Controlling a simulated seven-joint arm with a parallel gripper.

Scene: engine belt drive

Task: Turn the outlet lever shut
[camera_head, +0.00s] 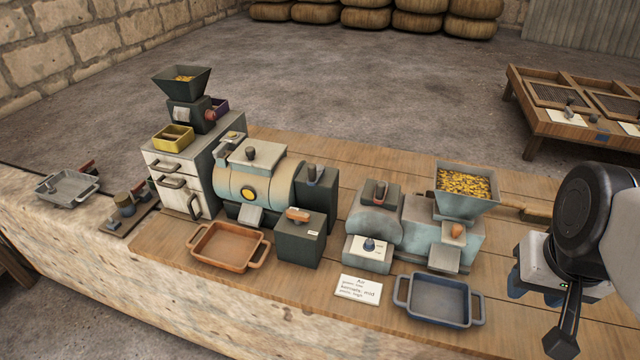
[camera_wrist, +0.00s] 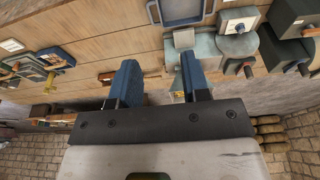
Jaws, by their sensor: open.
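A teal machine (camera_head: 455,236) with a hopper of yellow grain (camera_head: 463,185) stands on the wooden bench, right of centre. A small orange-brown lever (camera_head: 458,230) sits on it above a grey chute (camera_head: 446,257). Another orange-brown handle (camera_head: 298,214) is on a dark box further left. No label tells me which is the outlet lever. My gripper (camera_head: 535,288) is to the right of the teal machine, apart from it. In the wrist view its blue fingers (camera_wrist: 160,78) are spread with nothing held. The teal machine (camera_wrist: 207,48) shows beyond them, partly hidden by the right finger.
A blue-grey tray (camera_head: 440,300) lies in front of the chute, with a written card (camera_head: 359,289) beside it. An orange tray (camera_head: 229,246), a drum-shaped machine (camera_head: 258,184) and a white drawer unit (camera_head: 180,177) stand left. A side table (camera_head: 590,125) is at right.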

